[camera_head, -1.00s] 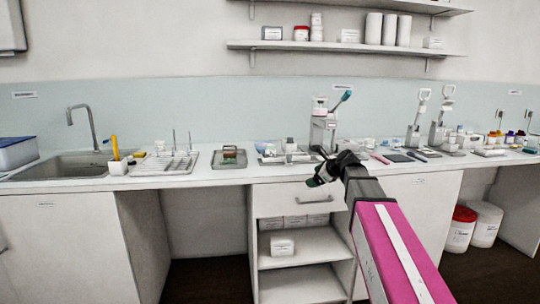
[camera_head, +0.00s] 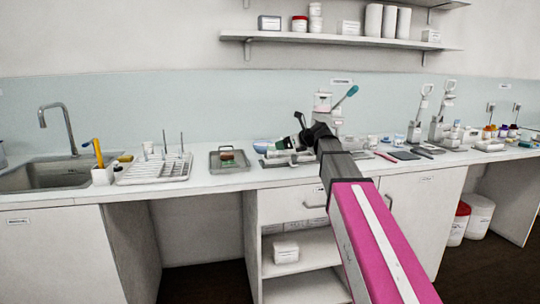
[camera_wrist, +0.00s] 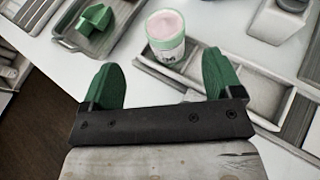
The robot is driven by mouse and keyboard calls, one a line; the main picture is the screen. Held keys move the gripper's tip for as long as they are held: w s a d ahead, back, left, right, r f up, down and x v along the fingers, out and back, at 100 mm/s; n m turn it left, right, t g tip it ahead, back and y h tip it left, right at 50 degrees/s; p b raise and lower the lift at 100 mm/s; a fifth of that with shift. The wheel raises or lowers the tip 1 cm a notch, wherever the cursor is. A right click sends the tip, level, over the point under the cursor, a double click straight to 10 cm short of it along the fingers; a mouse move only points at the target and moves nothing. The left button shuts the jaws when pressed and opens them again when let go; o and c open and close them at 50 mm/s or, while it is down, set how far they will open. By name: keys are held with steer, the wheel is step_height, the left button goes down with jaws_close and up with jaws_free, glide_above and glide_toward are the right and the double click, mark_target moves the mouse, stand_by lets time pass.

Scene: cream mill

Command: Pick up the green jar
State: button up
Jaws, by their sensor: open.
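The green jar (camera_wrist: 165,38) stands upright in the wrist view, with a pale pink round top, a green rim and a white label with dark print. It is at the left end of a grey tray (camera_wrist: 243,99), beyond my fingertips and roughly between them. My gripper (camera_wrist: 162,72) is open and empty, with two green fingers spread wide. It does not visibly touch the jar. In the head view my gripper (camera_head: 281,143) is low over the counter by the tray; I cannot make out the jar clearly there.
A second tray (camera_head: 211,161) to the left holds a green piece (camera_wrist: 95,19). A white bottle (camera_wrist: 279,20) stands right of the jar. A white rack (camera_head: 130,177) and sink (camera_head: 48,177) are farther left. A dispenser stand (camera_head: 323,104) rises behind my arm.

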mark_target(273, 152)
steer(key=x, duration=0.4)
steer(key=shift+w, duration=0.1)
steer(key=x, duration=0.5)
steer(key=shift+w+r, duration=0.1)
steer(key=shift+w, duration=0.2)
steer(key=shift+d, duration=0.1)
steer(key=c, duration=1.1)
